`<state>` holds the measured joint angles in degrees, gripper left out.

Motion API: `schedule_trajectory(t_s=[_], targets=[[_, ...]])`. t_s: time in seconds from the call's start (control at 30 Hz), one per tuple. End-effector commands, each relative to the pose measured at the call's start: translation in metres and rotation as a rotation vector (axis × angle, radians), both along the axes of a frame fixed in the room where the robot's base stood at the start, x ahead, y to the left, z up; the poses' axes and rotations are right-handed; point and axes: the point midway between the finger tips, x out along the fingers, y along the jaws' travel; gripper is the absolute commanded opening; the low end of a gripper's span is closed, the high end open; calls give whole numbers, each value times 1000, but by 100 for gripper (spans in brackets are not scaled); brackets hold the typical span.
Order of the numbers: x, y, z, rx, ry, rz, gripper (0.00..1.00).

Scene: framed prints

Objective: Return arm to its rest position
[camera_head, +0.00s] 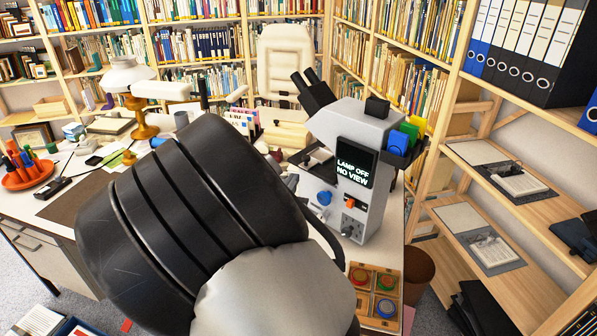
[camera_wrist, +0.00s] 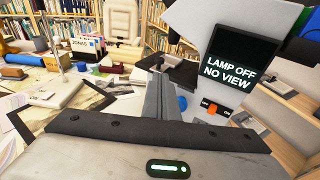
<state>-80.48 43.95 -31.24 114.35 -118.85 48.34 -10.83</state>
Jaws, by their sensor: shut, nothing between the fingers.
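My gripper (camera_wrist: 160,88) shows in the wrist view with its grey fingers together and nothing between them. It points over the desk, just left of a grey microscope (camera_head: 378,127). The microscope's dark screen (camera_wrist: 230,72) reads "LAMP OFF NO VIEW" and stands close to the right of the fingers. I cannot tell the exact gap between them. In the head view my own black and silver arm fills the lower middle and hides my gripper and part of the desk.
The desk (camera_head: 22,205) carries an orange tray of markers (camera_head: 27,172), a brass lamp (camera_head: 137,105) and a wooden box of coloured buttons (camera_head: 375,290). A white chair (camera_head: 285,60) stands behind. Bookshelves line the back; an open shelf with binders (camera_head: 525,45) is at right.

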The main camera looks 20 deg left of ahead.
Motion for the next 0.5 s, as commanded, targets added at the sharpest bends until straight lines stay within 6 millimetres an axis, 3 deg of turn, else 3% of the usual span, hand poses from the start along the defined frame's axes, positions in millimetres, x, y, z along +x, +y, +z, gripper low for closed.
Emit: schedule_trajectory(t_s=[0.13, 0.37, 0.47, 0.5], targets=[[-19, -2, 3, 0, 2, 0, 0], [-26, -4, 4, 1, 1, -3, 0], [-20, -19, 10, 39, 12, -51, 0], [-15, -33, 14, 69, 22, -92, 0]])
